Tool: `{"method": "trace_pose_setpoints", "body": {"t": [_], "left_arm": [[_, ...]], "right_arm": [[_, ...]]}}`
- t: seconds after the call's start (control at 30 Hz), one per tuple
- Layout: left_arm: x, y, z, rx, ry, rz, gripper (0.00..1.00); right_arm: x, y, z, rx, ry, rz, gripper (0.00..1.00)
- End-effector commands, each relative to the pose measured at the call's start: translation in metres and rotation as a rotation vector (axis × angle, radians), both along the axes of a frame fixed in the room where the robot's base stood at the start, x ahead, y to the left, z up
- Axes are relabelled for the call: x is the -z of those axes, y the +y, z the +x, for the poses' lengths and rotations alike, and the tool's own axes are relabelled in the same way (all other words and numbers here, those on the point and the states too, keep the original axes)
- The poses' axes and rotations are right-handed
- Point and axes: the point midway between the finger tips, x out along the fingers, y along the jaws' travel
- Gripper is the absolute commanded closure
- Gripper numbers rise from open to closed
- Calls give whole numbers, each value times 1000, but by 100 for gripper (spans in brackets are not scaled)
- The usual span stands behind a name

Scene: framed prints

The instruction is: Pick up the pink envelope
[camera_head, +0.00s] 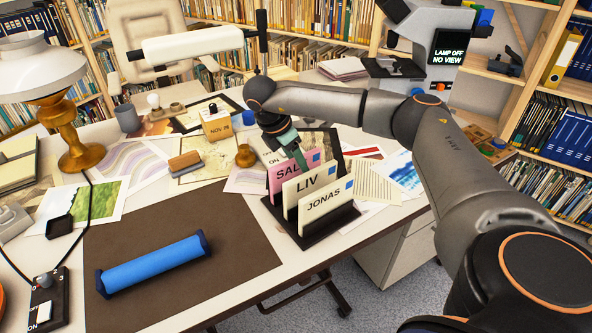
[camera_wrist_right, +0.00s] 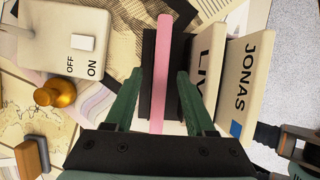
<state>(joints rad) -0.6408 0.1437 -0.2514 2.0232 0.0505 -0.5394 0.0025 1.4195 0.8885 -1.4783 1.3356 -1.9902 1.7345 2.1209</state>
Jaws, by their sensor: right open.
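The pink envelope (camera_head: 276,184), lettered "SAL" with the rest covered, stands upright in a black rack (camera_head: 315,236). It is behind the cream envelopes LIV (camera_head: 312,183) and JONAS (camera_head: 325,203). My right gripper (camera_head: 298,156), with green fingers, is just above and at the pink envelope's top edge, pointing down. In the right wrist view the pink envelope (camera_wrist_right: 164,60) shows edge-on as a strip between the open fingers (camera_wrist_right: 160,78), with a gap on each side. My left gripper is not in view.
A blue roller (camera_head: 153,264) lies on the brown mat (camera_head: 215,225). A switch box (camera_wrist_right: 80,38), a brass knob (camera_wrist_right: 56,94) and loose prints lie near the rack. A lamp (camera_head: 72,135) stands at left. The mat's right part is clear.

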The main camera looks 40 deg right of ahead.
Motion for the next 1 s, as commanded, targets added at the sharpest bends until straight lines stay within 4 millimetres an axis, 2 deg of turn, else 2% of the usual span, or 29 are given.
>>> {"method": "trace_pose_setpoints", "body": {"t": [0.93, 1.0], "left_arm": [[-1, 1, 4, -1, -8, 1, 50], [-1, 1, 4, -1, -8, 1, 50]], "right_arm": [[5, 0, 0, 0, 0, 0, 45], [5, 0, 0, 0, 0, 0, 53]]}}
